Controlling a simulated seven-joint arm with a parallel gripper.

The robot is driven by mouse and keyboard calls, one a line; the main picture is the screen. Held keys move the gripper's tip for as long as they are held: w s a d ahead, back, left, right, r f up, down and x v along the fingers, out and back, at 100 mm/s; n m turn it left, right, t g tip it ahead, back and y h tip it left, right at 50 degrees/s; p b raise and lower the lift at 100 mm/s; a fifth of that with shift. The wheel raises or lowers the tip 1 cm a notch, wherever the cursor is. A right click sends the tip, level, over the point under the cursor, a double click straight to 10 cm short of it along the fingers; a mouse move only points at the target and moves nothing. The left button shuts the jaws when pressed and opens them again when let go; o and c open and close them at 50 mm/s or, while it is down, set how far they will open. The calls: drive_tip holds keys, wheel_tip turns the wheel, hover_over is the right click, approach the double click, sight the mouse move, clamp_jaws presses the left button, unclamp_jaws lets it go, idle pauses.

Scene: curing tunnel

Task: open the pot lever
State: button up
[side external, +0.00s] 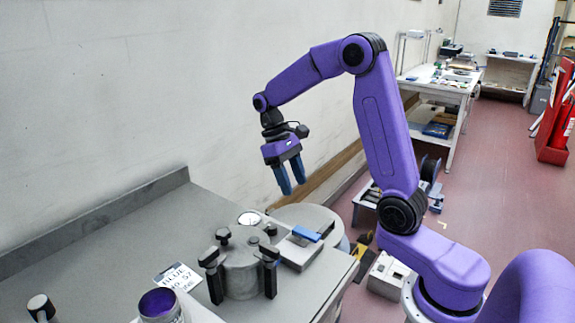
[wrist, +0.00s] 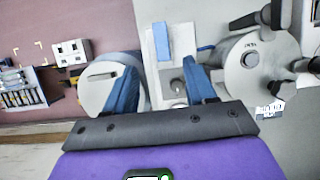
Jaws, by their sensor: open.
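A grey metal pot (side external: 241,268) with several black clamps around its lid stands on the grey bench. Its round lid (wrist: 248,62) shows at right in the wrist view. Beside it, a pale block carries a blue lever (side external: 306,233), which lies flat along the block. The lever also shows at top centre in the wrist view (wrist: 161,42). My gripper (side external: 294,187) hangs above and behind the block, its blue fingers apart, empty and touching nothing. In the wrist view, the fingers (wrist: 160,64) straddle the block from above, with a round knob (wrist: 176,87) between them.
A round grey drum (side external: 318,220) stands beside the block at the bench's end. A label card (side external: 176,277) and a purple-topped can (side external: 160,304) are on the near bench. A wall runs along the back. A worktable (side external: 440,82) stands farther off. Air around my gripper is clear.

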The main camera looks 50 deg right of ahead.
drive_tip(key=shift+v, duration=2)
drive_tip(key=shift+a, duration=0.1)
drive_tip(key=s+a+f+n+t, duration=0.2)
drive_tip(key=s+a+n+t, duration=0.2)
drive_tip(key=s+a+n, duration=0.8)
drive_tip(key=s+f, duration=0.2)
drive_tip(key=s, duration=1.1)
drive_tip(key=shift+s+a+t, duration=0.15)
drive_tip(key=shift+s+t, duration=0.15)
